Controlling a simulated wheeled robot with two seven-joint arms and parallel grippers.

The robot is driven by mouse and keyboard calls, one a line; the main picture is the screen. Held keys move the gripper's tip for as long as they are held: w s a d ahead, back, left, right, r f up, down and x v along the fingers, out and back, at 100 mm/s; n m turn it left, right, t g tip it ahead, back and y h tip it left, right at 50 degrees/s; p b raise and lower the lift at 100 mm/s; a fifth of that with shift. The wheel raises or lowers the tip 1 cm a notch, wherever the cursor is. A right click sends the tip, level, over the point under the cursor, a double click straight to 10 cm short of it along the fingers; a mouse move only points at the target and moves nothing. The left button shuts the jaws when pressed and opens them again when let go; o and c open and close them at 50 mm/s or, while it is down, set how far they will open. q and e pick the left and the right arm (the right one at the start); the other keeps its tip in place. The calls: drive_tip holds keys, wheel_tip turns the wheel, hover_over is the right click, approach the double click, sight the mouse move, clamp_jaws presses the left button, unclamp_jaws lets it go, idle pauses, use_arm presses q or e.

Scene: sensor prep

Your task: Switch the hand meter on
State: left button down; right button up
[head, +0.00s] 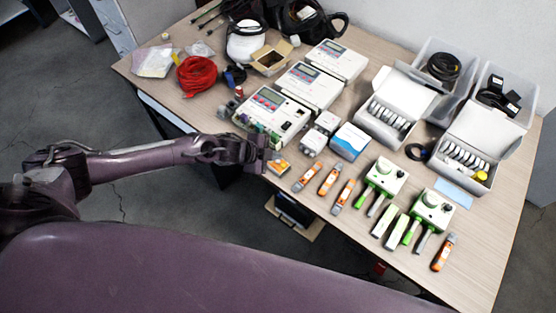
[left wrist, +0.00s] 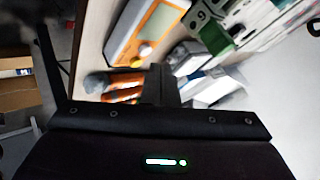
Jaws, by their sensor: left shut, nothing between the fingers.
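The hand meter is most likely the orange and white device with a grey-green screen (left wrist: 148,32), at the top of the left wrist view. In the head view, this device (head: 279,168) lies on the table near the front left edge, partly behind my gripper. My left gripper (head: 263,157) is shut and empty, close beside it. In the left wrist view its fingertips (left wrist: 158,70) are together, just below the meter. I cannot tell whether they touch it. I cannot tell whether the screen is lit. My right gripper is out of view.
Several orange-and-grey handheld tools (head: 330,180) lie right of the meter. Green-and-white devices (head: 384,182) stand further right. White instruments (head: 310,86), a blue-and-white box (head: 349,141) and open boxes (head: 391,106) are behind. A red cable coil (head: 197,76) lies at the left.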

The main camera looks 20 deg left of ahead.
sight(275, 163)
use_arm(q)
drive_tip(key=shift+f, duration=0.15)
idle(0.5)
drive_tip(key=shift+f+b, duration=0.3)
drive_tip(key=shift+b, duration=0.05)
drive_tip(key=shift+f+b, duration=0.3)
drive_tip(key=shift+f, duration=0.1)
idle(0.5)
idle(0.3)
drive_tip(key=shift+r+p, duration=0.75)
drive_tip(key=shift+r, duration=0.05)
wheel_tip(275, 163, up, 5)
drive_tip(key=p, duration=0.4)
idle(0.4)
